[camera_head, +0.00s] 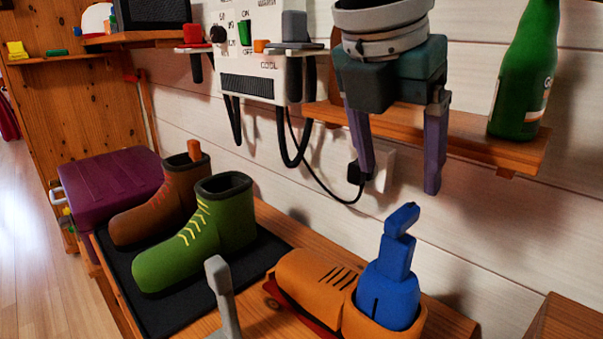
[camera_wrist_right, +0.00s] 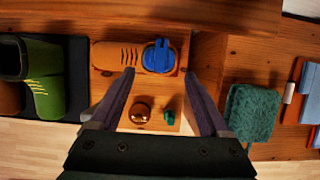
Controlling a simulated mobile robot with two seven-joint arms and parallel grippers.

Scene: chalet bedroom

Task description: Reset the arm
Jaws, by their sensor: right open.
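My right gripper (camera_head: 398,175) hangs in front of the white plank wall with its two purple fingers pointing down and spread apart. It is open, with nothing between the fingers. In the head view it is above and behind a blue object (camera_head: 390,285) that sits at the right end of an orange shoe-like piece (camera_head: 313,278). In the right wrist view the open fingers (camera_wrist_right: 160,76) frame the bench below, with the blue object (camera_wrist_right: 158,56) just beyond the tips. My left gripper is not in view.
A wooden shelf (camera_head: 480,143) with a green bottle (camera_head: 524,75) is beside my right gripper. A brown boot (camera_head: 150,212) and a green boot (camera_head: 195,240) stand on a dark mat (camera_head: 180,312). A purple case (camera_head: 105,185) is at left. A teal cloth (camera_wrist_right: 253,112) lies right of the bench.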

